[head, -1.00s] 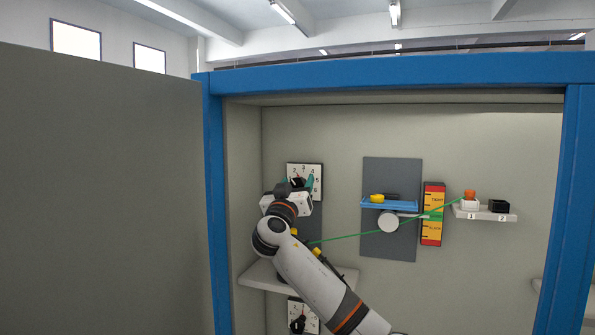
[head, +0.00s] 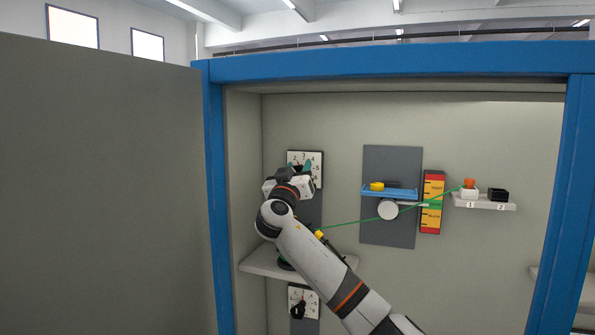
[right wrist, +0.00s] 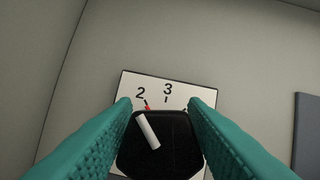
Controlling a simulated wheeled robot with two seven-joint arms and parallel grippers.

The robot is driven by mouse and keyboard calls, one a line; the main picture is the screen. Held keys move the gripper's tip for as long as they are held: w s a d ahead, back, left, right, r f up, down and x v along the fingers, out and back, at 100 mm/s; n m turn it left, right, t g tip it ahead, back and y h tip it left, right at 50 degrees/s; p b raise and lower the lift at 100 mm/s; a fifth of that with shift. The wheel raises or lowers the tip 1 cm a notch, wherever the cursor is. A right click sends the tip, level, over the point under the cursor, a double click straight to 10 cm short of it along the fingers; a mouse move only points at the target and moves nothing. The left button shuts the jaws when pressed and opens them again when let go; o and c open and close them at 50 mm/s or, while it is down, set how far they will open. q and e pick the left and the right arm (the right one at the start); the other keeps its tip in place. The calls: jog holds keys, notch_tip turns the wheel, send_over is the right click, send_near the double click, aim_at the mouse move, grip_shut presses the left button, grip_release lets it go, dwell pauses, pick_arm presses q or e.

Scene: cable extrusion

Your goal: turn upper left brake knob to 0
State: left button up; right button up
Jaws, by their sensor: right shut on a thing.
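The upper left brake knob (right wrist: 170,135) is a dark block with a white pointer line on top, in the right wrist view. The line's upper end lies close to a red mark near the number 2 on the white dial plate (right wrist: 128,86). My right gripper (right wrist: 160,108) has its teal fingers on both sides of the knob and is shut on it. In the head view the upper dial plate (head: 317,181) is partly covered by my right gripper (head: 299,167), which hides the knob. My left gripper is not in view.
A lower dial with a dark knob (head: 297,309) sits below a grey shelf (head: 260,262). A green cable (head: 350,222) runs right past a round white wheel (head: 388,209) and a coloured tension scale (head: 432,185). A blue cabinet frame (head: 214,200) stands at left.

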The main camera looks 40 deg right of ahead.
jog(key=shift+n, duration=0.3)
jog(key=n+t+y, duration=0.1)
jog(key=n, duration=0.2)
jog(key=shift+w+a, duration=0.1)
jog(key=n+y, duration=0.1)
jog(key=n+t+y, duration=0.1)
jog(key=n, duration=0.1)
jog(key=shift+w+n+t, duration=0.1)
jog(key=shift+n+t, duration=0.2)
jog(key=n+y+p, duration=0.1)
jog(key=n+p, duration=0.2)
jog(key=n+y+p, duration=0.2)
jog(key=n+p, duration=0.1)
jog(key=n, duration=0.1)
jog(key=shift+w+a+n, duration=0.1)
jog(key=shift+n, duration=0.2)
jog(key=shift+f+n+y+p, duration=0.25)
jog(key=shift+n+y+p, duration=0.2)
jog(key=shift+n, duration=0.35)
jog(key=shift+f+n+y+p, duration=0.25)
jog(key=shift+n+p, duration=0.05)
jog(key=shift+n, duration=0.9)
jog(key=shift+g, duration=0.4)
jog(key=o, duration=0.9)
jog(key=shift+a, duration=0.1)
